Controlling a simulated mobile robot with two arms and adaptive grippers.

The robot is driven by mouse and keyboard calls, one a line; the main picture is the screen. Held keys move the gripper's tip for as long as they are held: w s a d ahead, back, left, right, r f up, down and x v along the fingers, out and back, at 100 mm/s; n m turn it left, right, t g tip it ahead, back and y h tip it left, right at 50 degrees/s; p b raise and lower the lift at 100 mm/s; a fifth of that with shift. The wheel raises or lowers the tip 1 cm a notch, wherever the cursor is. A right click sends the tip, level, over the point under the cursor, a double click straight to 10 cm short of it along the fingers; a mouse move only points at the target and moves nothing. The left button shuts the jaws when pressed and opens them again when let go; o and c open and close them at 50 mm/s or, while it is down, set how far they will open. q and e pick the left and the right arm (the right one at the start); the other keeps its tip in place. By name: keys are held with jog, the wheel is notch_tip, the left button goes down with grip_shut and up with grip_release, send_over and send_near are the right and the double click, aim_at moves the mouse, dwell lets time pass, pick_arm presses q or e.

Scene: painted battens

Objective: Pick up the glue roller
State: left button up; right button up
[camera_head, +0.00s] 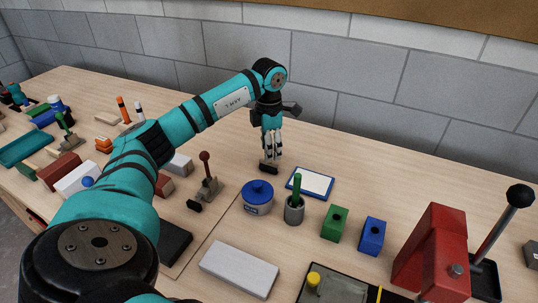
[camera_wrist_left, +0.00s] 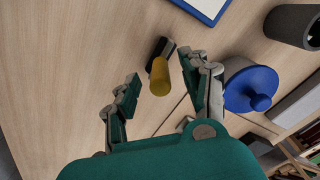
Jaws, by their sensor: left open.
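The glue roller (camera_wrist_left: 160,75) shows in the left wrist view as a yellow, rounded handle with a dark and tan head beyond it. In the head view its dark head (camera_head: 269,168) rests on the bench directly below my left gripper (camera_head: 271,152), and the handle is mostly hidden by the fingers. In the left wrist view my left gripper (camera_wrist_left: 166,82) is open, with one finger on each side of the handle and gaps showing on both sides. The right finger is nearer to the roller's head. My right gripper is not in view.
A blue-lidded pot (camera_head: 257,197) and a blue-framed white panel (camera_head: 310,182) stand close by. A grey cup (camera_head: 294,210), green block (camera_head: 335,223), blue block (camera_head: 372,236) and red lever press (camera_head: 433,255) are to the right. A lever clamp (camera_head: 207,183) is left. A block wall runs behind.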

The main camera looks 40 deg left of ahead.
pick_arm(q)
jog(key=shift+f, duration=0.1)
grip_shut()
dwell(0.5)
